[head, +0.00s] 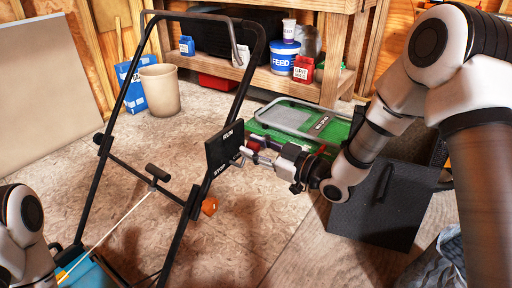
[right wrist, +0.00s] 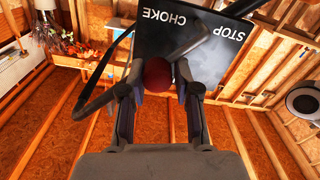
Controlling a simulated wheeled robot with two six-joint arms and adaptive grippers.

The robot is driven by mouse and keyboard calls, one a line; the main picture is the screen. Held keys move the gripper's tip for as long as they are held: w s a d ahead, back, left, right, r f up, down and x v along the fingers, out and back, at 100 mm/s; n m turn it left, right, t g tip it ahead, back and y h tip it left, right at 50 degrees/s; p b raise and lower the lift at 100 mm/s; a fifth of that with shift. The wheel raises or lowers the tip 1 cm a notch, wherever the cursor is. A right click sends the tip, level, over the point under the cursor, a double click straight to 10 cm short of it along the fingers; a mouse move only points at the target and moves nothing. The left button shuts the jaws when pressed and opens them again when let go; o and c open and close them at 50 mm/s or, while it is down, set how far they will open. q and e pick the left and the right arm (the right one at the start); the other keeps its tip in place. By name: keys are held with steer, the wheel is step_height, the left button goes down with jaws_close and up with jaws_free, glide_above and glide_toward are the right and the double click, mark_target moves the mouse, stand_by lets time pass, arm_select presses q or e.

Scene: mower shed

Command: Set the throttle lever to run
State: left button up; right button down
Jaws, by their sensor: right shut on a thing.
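The black throttle panel (head: 222,146) is fixed on the mower's black handlebar (head: 243,97), with RUN at its upper end and STOP at its lower end in the head view. The panel also shows in the right wrist view (right wrist: 228,62), with STOP and CHOKE readable. The throttle lever (right wrist: 187,40) is dark with a round red knob (right wrist: 157,75). My right gripper (right wrist: 157,88) is shut on the knob, a finger on each side. In the head view my right gripper (head: 252,154) partly covers the lever, so its exact setting is unclear. My left gripper is out of view.
A black pull handle (head: 157,173) on a pale cord and an orange knob (head: 209,206) sit on the handlebar. A dark bin (head: 378,208) stands below my right arm. A green-and-grey item (head: 305,122) lies behind the gripper. A beige bucket (head: 160,90) stands at back left.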

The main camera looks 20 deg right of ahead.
steer(key=n, duration=0.1)
steer(key=s+a+n, duration=0.1)
steer(key=n, duration=0.1)
steer(key=shift+a+r+b, duration=0.1)
steer(key=shift+a+b, duration=0.05)
steer(key=shift+b, duration=0.2)
steer(key=shift+s+a+r+n+b, duration=0.1)
steer(key=shift+s+a+n+b, duration=0.2)
steer(key=shift+n, duration=0.45)
steer(key=shift+s+a+r+n+b, duration=0.15)
steer(key=shift+a+n+b, duration=0.15)
steer(key=shift+n, duration=0.5)
steer(key=shift+s+a+f+n+b, duration=0.1)
steer(key=shift+s+a+n+b, duration=0.15)
steer(key=shift+n, duration=0.5)
steer(key=shift+r, duration=0.1)
steer(key=c, duration=1.1)
jaws_free()
steer(key=shift+o, duration=1)
steer(key=shift+d, duration=0.15)
steer(key=shift+r, duration=0.1)
